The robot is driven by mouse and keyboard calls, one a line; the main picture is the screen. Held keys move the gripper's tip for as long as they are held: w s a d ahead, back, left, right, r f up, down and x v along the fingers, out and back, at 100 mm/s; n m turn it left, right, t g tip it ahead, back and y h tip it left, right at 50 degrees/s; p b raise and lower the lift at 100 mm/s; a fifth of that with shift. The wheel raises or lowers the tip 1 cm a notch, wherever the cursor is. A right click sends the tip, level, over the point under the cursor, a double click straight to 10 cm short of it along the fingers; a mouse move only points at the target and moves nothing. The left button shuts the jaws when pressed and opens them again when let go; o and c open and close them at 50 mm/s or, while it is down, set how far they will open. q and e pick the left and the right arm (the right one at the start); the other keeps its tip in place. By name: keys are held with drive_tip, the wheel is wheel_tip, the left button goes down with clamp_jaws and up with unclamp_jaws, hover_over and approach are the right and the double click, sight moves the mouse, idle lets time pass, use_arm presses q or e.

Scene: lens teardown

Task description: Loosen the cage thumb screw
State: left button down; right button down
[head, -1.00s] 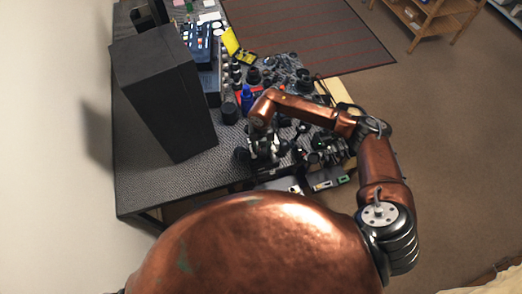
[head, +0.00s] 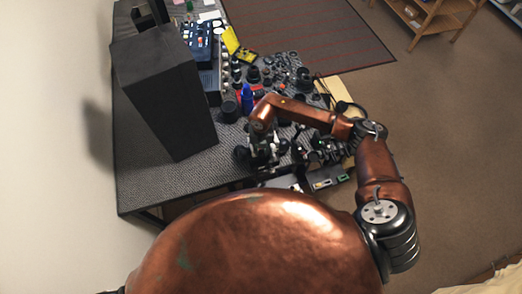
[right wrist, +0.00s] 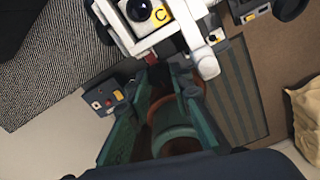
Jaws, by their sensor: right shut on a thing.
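In the right wrist view, a white cage (right wrist: 170,22) with a "C" label and a dark round lens fills the top. My right gripper (right wrist: 168,66) has its green fingers close together at the cage's lower edge. It is shut on a small part there, which I take to be the cage thumb screw; the fingertips mostly hide it. In the head view my right gripper (head: 264,158) is small and dark at the table's near edge, below the copper forearm. My left gripper is not in view.
A tall black box (head: 165,90) stands on the left of the grey table (head: 150,185). Lenses and small parts crowd the table behind my right arm, with a blue bottle (head: 247,98) and a yellow item (head: 236,45). The table's near left is clear.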

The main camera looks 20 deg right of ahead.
drive_tip(key=shift+f+n+b, duration=0.1)
drive_tip(key=shift+n+b, duration=0.4)
drive_tip(key=shift+b, duration=0.3)
drive_tip(key=n+b, duration=1.4)
drive_tip(key=b, duration=0.2)
drive_tip(key=shift+w+d+f+b, duration=0.1)
drive_tip(key=shift+b, duration=0.3)
drive_tip(key=shift+r+n+b, duration=0.2)
drive_tip(key=shift+n+b, duration=1.15)
drive_tip(key=shift+n, duration=0.15)
drive_tip(key=c, duration=2)
unclamp_jaws()
drive_tip(key=shift+r, duration=0.15)
